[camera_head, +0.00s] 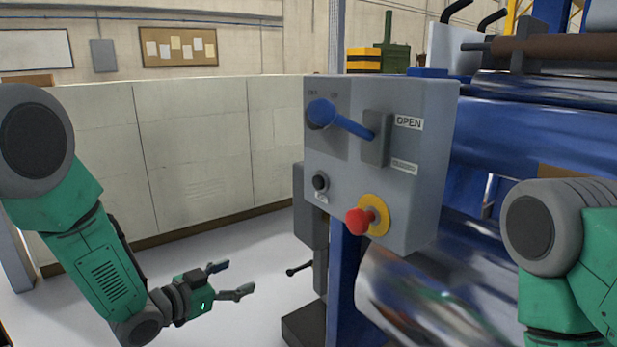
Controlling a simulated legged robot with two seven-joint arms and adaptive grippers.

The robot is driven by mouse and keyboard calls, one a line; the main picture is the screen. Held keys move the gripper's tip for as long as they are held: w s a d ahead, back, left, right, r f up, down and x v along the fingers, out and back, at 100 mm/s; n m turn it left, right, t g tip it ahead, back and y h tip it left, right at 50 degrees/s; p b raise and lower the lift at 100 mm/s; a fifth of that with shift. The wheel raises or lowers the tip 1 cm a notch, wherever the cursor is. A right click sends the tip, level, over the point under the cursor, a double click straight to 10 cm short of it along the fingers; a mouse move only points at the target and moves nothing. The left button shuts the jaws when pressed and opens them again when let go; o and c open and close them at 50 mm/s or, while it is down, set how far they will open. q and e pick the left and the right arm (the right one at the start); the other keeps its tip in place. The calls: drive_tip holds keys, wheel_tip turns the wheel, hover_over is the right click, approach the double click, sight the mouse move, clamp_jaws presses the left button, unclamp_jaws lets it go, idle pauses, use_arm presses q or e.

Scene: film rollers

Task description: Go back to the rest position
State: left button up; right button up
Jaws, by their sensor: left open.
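My left gripper (236,279) is at the lower left, at the end of my green and grey left arm. Its two fingers are apart and nothing is between them. It hangs over the pale floor, left of and below the grey control box (428,150), and touches nothing. My right arm (565,260) shows at the right edge; its gripper is out of view.
The control box carries a blue lever (340,119), an OPEN label, a black knob (320,183) and a red button (358,221). Shiny film rollers (440,290) stand behind it. A low pale partition (190,150) lies behind. The floor (200,245) around the left gripper is clear.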

use_arm(q)
drive_tip(key=s+a+f+n+g+y, duration=0.3)
drive_tip(key=s+f, duration=0.6)
drive_tip(key=s+a+f+n+g+y, duration=0.2)
drive_tip(key=s+a+f+n+y, duration=0.1)
drive_tip(key=s+f, duration=0.65)
drive_tip(key=s+a+f+n+g+y, duration=0.1)
drive_tip(key=s+a+f+g, duration=0.1)
drive_tip(key=s, duration=0.9)
drive_tip(key=s+a+f+n+g+y, duration=0.2)
drive_tip(key=s+a+g, duration=0.1)
drive_tip(key=s, duration=0.9)
drive_tip(key=shift+s+a+g, duration=0.2)
drive_tip(key=shift+a+g, duration=0.1)
drive_tip(key=shift+g, duration=0.6)
